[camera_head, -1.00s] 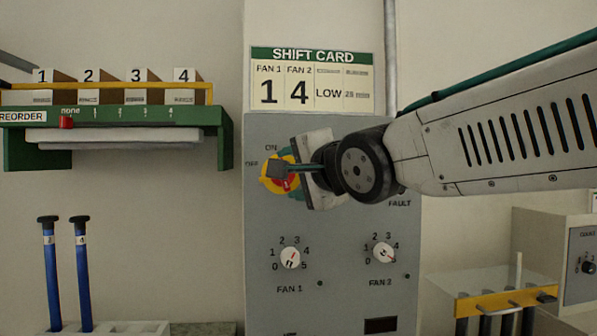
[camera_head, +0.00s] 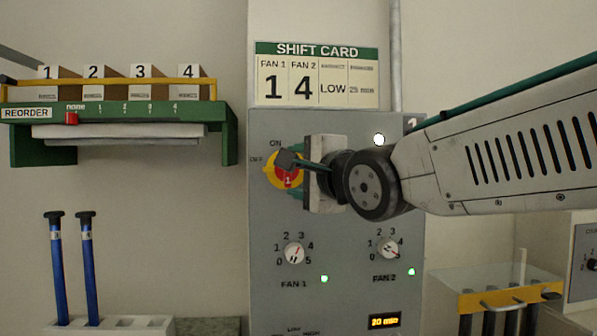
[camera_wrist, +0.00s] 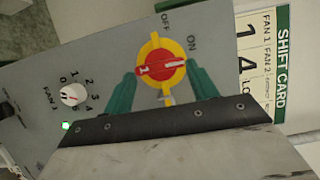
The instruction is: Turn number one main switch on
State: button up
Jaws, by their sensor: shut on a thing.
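The number one main switch (camera_head: 281,177) is a red handle marked 1 on a yellow disc, high on the grey panel. In the wrist view the red handle (camera_wrist: 160,67) lies between the two teal fingertips of my gripper (camera_wrist: 162,82). In the head view my gripper (camera_head: 294,173) is at the switch from the right, partly covering it, shut on the handle. The handle stands upright, pointing towards the ON label (camera_head: 275,143); OFF is to the left. A white lamp (camera_head: 379,139) right of the switch is lit.
Below are the FAN 1 knob (camera_head: 294,254) and FAN 2 knob (camera_head: 389,248), each with a lit green lamp. A display (camera_head: 384,321) reads 20 min. A shift card (camera_head: 316,75) is above. A green shelf (camera_head: 222,135) juts out at left, a yellow-fronted rack (camera_head: 510,298) at lower right.

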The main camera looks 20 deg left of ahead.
jog(key=o, duration=1.4)
jog(key=v, duration=0.7)
jog(key=shift+s+d, duration=0.3)
